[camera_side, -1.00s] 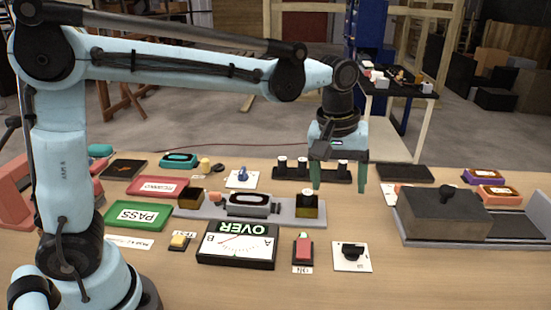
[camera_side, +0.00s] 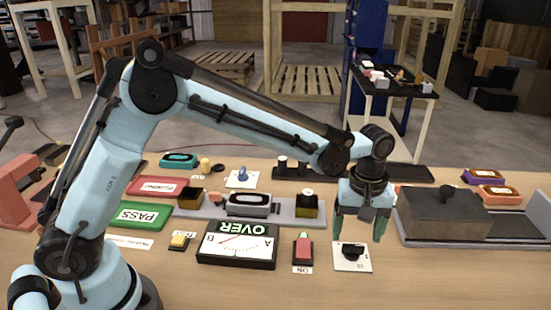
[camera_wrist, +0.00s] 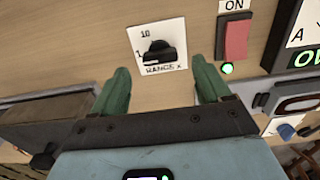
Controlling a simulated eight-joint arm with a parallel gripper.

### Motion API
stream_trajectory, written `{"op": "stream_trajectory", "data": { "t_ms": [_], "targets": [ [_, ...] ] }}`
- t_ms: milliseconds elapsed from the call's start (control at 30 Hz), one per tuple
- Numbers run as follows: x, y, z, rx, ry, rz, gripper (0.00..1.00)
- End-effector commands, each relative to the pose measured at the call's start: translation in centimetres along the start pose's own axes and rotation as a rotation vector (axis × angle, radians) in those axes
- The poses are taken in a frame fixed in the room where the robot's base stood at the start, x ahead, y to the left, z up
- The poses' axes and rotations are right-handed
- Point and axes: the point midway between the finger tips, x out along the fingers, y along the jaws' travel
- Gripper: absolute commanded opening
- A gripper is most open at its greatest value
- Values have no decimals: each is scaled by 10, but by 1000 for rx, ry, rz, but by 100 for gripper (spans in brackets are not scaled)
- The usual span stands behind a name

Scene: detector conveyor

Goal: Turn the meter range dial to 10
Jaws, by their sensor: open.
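The meter range dial is a black knob (camera_side: 352,251) on a white plate (camera_side: 342,264) at the table's front, right of the red switch. In the wrist view the knob (camera_wrist: 160,51) sits on its plate (camera_wrist: 172,28), marked 10, 1 and RANGE; its pointer appears to lie toward the 1. The meter (camera_side: 238,246) has a white face marked A and a green OVER sign. My gripper (camera_side: 362,232) is open and empty, with green fingers just above and behind the dial. In the wrist view the gripper's fingers (camera_wrist: 158,88) stand apart on either side below the dial, not touching it.
A red switch (camera_side: 303,248) labelled ON stands left of the dial, with a small green light beside it. A dark box (camera_side: 445,213) on a grey conveyor lies to the right. A grey rail (camera_side: 190,210) carries blocks behind the meter. The table front right is clear.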

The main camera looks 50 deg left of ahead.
Motion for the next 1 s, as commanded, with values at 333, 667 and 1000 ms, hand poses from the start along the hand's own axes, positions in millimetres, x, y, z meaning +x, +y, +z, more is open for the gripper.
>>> {"op": "stream_trajectory", "data": {
  "t_ms": [333,667,1000],
  "targets": [
    [33,0,0,0,0,0,77],
    [34,0,0,0,0,0,70],
    [34,0,0,0,0,0,21]
  ]
}}
